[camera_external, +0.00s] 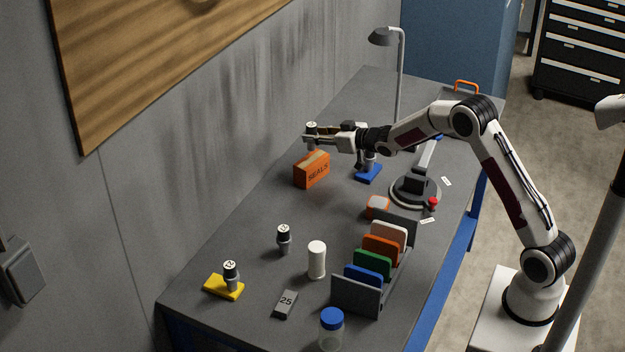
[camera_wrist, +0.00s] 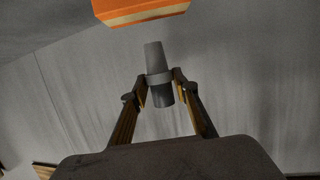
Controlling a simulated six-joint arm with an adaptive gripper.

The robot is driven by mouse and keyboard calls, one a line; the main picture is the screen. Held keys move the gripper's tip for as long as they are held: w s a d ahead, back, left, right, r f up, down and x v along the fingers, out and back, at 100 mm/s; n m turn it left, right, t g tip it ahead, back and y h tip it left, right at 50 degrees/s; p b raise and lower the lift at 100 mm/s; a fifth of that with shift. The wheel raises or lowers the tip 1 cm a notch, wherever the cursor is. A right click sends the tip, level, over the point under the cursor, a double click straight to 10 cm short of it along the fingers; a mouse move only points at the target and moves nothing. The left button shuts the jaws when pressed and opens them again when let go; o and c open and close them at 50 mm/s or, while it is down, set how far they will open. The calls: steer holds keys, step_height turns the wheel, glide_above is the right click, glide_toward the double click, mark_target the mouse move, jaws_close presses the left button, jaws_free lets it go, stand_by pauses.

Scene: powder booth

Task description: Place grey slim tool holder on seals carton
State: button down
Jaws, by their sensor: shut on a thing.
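The seals carton (camera_external: 312,172) is an orange box with a tan tape strip, standing on the bench. It also shows at the top edge of the wrist view (camera_wrist: 140,10). A small gap shows there between holder and carton, so they look apart. My gripper is shut on the holder.
Other tool holders stand on a blue block (camera_external: 368,174), a yellow block (camera_external: 223,288) and the bare bench (camera_external: 284,240). A rack of coloured plates (camera_external: 357,297), a white cylinder (camera_external: 317,260) and a blue-lidded jar (camera_external: 331,330) stand nearer. A grey wall runs behind the carton.

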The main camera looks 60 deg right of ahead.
steer(key=shift+f, duration=1.75)
steer(key=shift+f, duration=0.15)
steer(key=c, duration=1.6)
jaws_free()
steer(key=shift+f, duration=0.1)
steer(key=shift+o, duration=0.2)
steer(key=shift+r, duration=0.2)
steer(key=v, duration=1.2)
steer(key=shift+a, duration=0.1)
